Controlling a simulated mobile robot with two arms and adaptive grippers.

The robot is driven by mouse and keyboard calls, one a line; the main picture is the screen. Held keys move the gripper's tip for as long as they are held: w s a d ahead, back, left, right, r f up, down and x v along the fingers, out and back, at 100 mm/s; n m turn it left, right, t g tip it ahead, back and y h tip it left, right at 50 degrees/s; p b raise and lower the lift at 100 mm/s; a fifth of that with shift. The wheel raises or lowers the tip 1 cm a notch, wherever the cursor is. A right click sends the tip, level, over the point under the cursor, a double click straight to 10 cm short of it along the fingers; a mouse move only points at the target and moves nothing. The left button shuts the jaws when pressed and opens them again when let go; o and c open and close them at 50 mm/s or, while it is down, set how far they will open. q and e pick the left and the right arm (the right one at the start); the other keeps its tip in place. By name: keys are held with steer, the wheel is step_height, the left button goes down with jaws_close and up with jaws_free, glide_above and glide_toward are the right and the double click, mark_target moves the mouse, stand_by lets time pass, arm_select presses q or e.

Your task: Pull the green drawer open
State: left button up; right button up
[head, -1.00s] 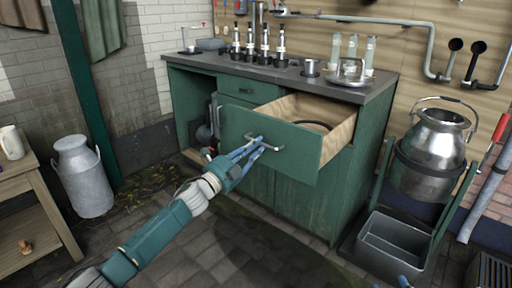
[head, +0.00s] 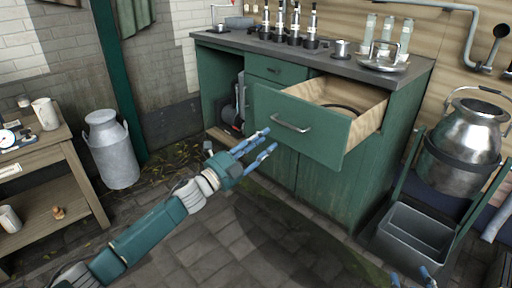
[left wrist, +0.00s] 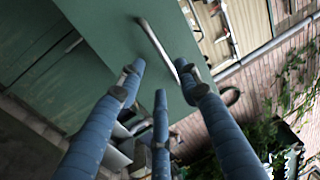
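The green drawer (head: 327,128) stands pulled out of the green cabinet, and its wooden inside shows with a dark ring-shaped thing in it. Its metal bar handle (head: 290,124) is on the front; the handle also shows in the left wrist view (left wrist: 157,47). My left gripper (head: 268,142) is in front of the drawer, just left of and below the handle. Its blue fingers are spread and empty, apart from the handle. Only the tips of my right gripper (head: 412,278) show at the bottom right edge; whether they are open is unclear.
The cabinet's top (head: 340,62) carries bottles, jars and metal ware. A smaller shut drawer (head: 276,69) is above left. A milk can (head: 112,150) and wooden table (head: 60,150) stand left. Floor before the cabinet is clear.

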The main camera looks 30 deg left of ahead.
arm_select(q)
steer(key=shift+v, duration=1.6)
